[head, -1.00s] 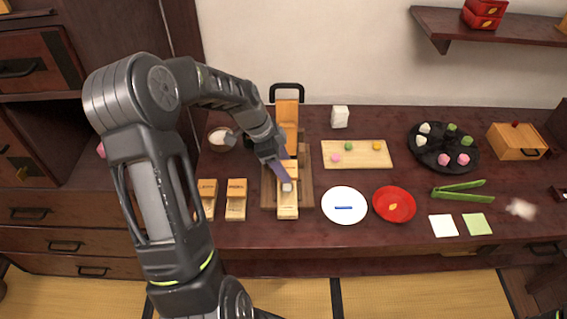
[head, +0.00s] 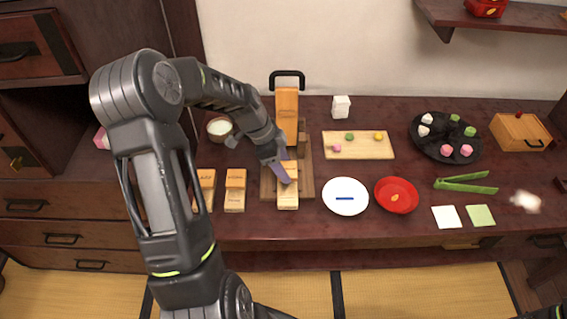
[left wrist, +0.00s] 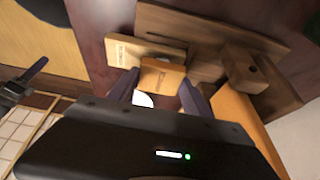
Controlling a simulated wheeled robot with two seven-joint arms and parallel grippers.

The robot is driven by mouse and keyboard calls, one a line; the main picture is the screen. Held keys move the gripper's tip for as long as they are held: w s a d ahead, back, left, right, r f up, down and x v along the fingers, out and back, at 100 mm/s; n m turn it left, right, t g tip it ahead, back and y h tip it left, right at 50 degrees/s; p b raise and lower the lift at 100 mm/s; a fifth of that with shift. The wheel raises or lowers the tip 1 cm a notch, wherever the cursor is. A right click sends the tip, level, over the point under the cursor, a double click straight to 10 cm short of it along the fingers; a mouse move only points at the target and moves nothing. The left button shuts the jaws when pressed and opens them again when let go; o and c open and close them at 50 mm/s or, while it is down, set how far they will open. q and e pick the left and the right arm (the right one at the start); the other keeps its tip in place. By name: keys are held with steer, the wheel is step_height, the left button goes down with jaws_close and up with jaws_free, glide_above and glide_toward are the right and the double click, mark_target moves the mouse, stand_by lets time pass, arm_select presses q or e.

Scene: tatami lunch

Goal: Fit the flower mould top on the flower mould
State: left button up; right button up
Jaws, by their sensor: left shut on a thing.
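My left gripper (head: 284,178) is shut on a small orange-brown wooden block, which I take for the flower mould top; this block (left wrist: 162,76) shows between the two fingers in the left wrist view. A paler wooden mould (head: 288,200) lies under the gripper at the front of the board; I take it for the flower mould. It also shows just beyond the held block in the left wrist view (left wrist: 146,51). The fingers hide part of both pieces, and I cannot tell whether the block is seated on the mould.
The dark wooden board (head: 306,182) carries an orange upright block (head: 287,104) behind the mould. Two other wooden moulds lie left, one nearby (head: 236,190). A white plate (head: 355,208) and red plate (head: 397,196) stand right. A tray with sweets (head: 381,152) is behind them.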

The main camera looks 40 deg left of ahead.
arm_select(q)
steer(key=shift+f+b, duration=0.65)
steer(key=shift+f, duration=0.05)
stand_by(0.5)
steer(key=o, duration=1.4)
steer(key=shift+r, duration=0.1)
steer(key=b+v, duration=0.1)
steer(key=v, duration=0.6)
steer(key=shift+s+a+r, duration=0.15)
steer(key=shift+s+r, duration=0.05)
steer(key=shift+r, duration=0.1)
